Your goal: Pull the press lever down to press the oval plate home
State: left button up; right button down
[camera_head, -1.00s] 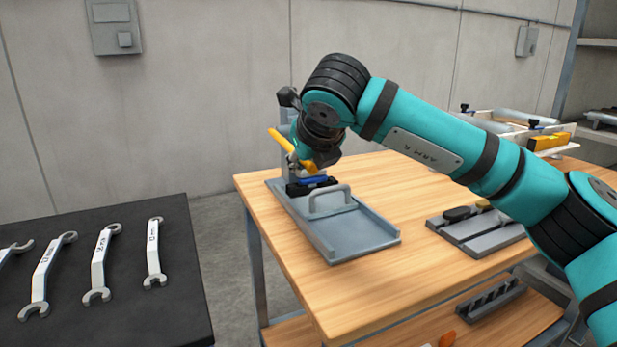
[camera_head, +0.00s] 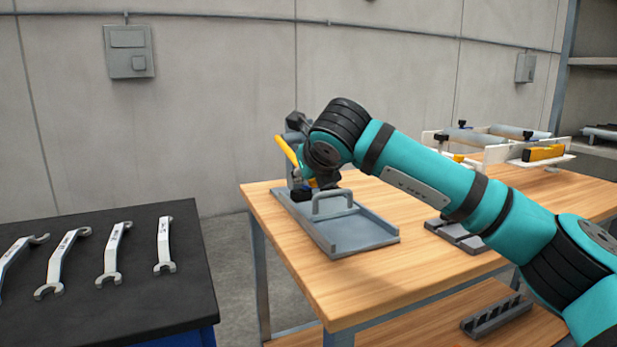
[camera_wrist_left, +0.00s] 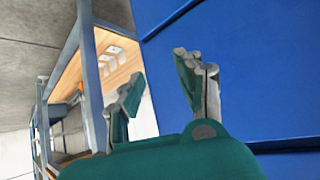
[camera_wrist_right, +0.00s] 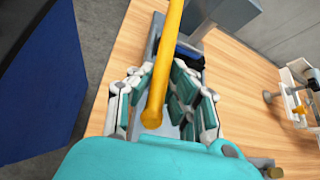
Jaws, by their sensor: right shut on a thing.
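The press (camera_head: 296,150) stands at the far left end of the wooden workbench, with a grey base tray (camera_head: 350,235) in front. Its yellow lever (camera_head: 286,152) slants down to the right in the head view. My right gripper (camera_wrist_right: 160,82) is shut on the lever (camera_wrist_right: 163,65), with fingers on both sides of the bar. In the head view my wrist hides most of the grip. A black block (camera_head: 300,194) shows low at the press; I cannot make out the oval plate. My left gripper (camera_wrist_left: 165,85) is open and empty, beside a blue panel.
A black-topped table (camera_head: 60,300) with several wrenches stands at the left. A grey slotted holder (camera_head: 455,235) and a white rack (camera_head: 535,160) are on the bench to the right. The bench front is clear.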

jog(key=shift+s+a+f, duration=0.1)
jog(key=shift+a+f, duration=0.15)
jog(key=c, duration=1.3)
grip_release()
jog(key=shift+o, duration=0.2)
jog(key=shift+r, duration=0.1)
jog(key=shift+d, duration=0.1)
jog(key=shift+s+r, duration=0.2)
jog(key=shift+r, duration=0.05)
jog(key=v, duration=1.1)
jog(key=shift+s, duration=0.15)
